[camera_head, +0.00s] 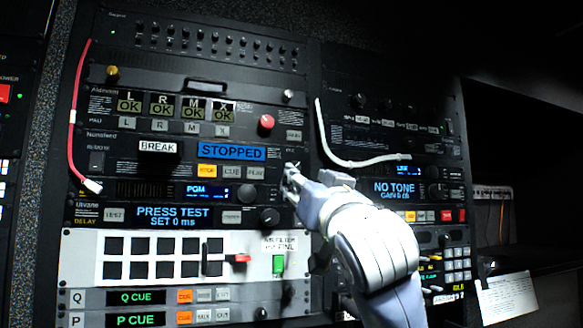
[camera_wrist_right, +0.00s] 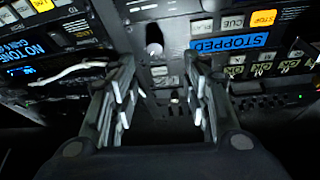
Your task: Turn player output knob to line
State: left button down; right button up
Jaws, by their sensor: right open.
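The player panel shows a blue STOPPED display (camera_head: 231,152) with stop, cue and play buttons below it. In the right wrist view, the picture is turned over and the STOPPED display (camera_wrist_right: 229,43) is at the right. A small round knob (camera_wrist_right: 154,48) with a pale face sits there between my fingers' lines, beyond the tips; its setting is too small to read. My right gripper (camera_head: 290,172) is at the right end of the player panel, covering that area in the head view. In the wrist view the right gripper (camera_wrist_right: 160,78) is open and empty. My left gripper is not in view.
A red cable (camera_head: 76,110) hangs at the rack's left, and a white cable (camera_head: 345,158) loops right of the player panel. A red knob (camera_head: 266,122) is above the display. A NO TONE unit (camera_head: 394,190) stands to the right. A white button panel (camera_head: 85,262) is below.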

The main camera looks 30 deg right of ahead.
jog(key=p+x, duration=0.6)
jog(key=x, duration=0.4)
jog(key=shift+w+d, duration=0.25)
jog(key=shift+d, duration=0.3)
jog(key=shift+c, duration=0.3)
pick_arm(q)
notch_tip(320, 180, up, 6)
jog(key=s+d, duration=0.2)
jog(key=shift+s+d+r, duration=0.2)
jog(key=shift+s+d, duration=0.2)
pick_arm(e)
grip_shut()
